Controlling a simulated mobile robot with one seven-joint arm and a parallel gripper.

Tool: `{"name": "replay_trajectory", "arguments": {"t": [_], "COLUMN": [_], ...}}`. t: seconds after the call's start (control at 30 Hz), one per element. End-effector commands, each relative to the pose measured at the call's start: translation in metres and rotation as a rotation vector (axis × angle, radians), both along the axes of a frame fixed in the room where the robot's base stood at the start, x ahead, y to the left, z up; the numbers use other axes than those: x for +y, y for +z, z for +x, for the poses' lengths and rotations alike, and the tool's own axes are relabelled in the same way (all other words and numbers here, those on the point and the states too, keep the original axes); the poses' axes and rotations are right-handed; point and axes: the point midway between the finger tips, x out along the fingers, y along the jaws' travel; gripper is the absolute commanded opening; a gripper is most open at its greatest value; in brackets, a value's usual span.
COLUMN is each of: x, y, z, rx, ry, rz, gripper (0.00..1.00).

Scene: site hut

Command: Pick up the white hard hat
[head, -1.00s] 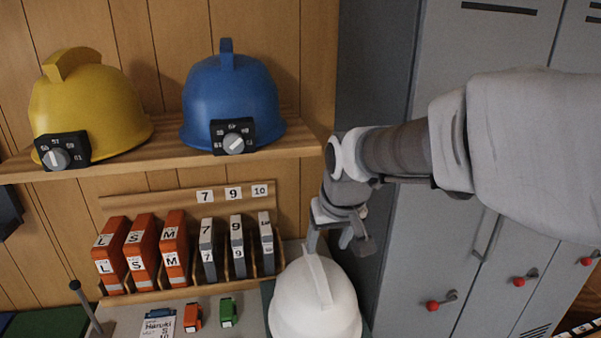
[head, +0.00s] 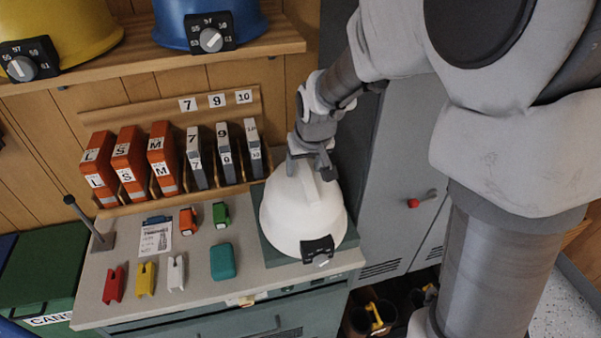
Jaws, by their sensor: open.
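The white hard hat (head: 290,215) sits upright on a dark green mat (head: 352,238) at the right end of the grey worktop. It has a raised crest along its top and a black dial (head: 317,249) at its near lower edge. My gripper (head: 311,172) is open at the far upper side of the hat, its fingers pointing down close to the crest. I cannot tell whether the fingers touch the hat or stand on both sides of the crest.
A shelf above holds a yellow hard hat (head: 60,30) and a blue hard hat (head: 205,20). Orange and grey labelled boxes (head: 128,160) stand in a rack behind the worktop. Small coloured items and a paper list (head: 155,237) lie left of the hat. Grey lockers (head: 395,190) stand at right.

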Motion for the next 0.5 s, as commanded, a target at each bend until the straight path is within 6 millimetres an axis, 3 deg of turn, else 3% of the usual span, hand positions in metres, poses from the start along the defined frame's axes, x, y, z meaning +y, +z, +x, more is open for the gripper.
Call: {"name": "replay_trajectory", "arguments": {"t": [0.17,0.5], "x": [0.0000,0.0000], "y": [0.0001,0.0003], "z": [0.0001,0.0000], "rx": [0.000,0.000], "ry": [0.000,0.000], "rz": [0.000,0.000], "gripper": [0.62,0.01]}}
